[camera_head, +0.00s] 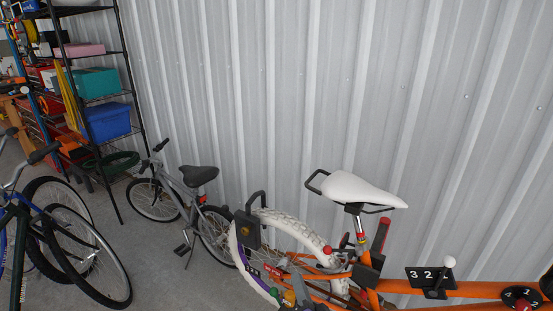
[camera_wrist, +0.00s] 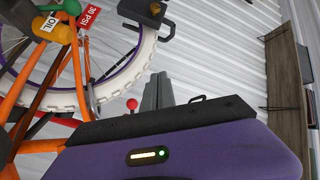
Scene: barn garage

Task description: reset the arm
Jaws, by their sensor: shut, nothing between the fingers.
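My gripper (camera_wrist: 159,78) shows in the wrist view as two grey fingers closed together, with nothing between them. Its purple hand with a lit strip fills the bottom of that view. A wheel with a white knobbly tire (camera_wrist: 142,55) and an orange frame (camera_wrist: 42,85) lie beyond it to the left. I cannot tell how far the fingers are from them. In the head view I cannot make out my gripper for certain.
An orange bike (camera_head: 330,285) with a white saddle (camera_head: 362,190) fills the front right. A grey bike (camera_head: 190,195) and a dark bike (camera_head: 70,255) stand left. A shelf (camera_head: 100,95) with boxes stands at back left. A corrugated wall (camera_head: 300,90) closes the back.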

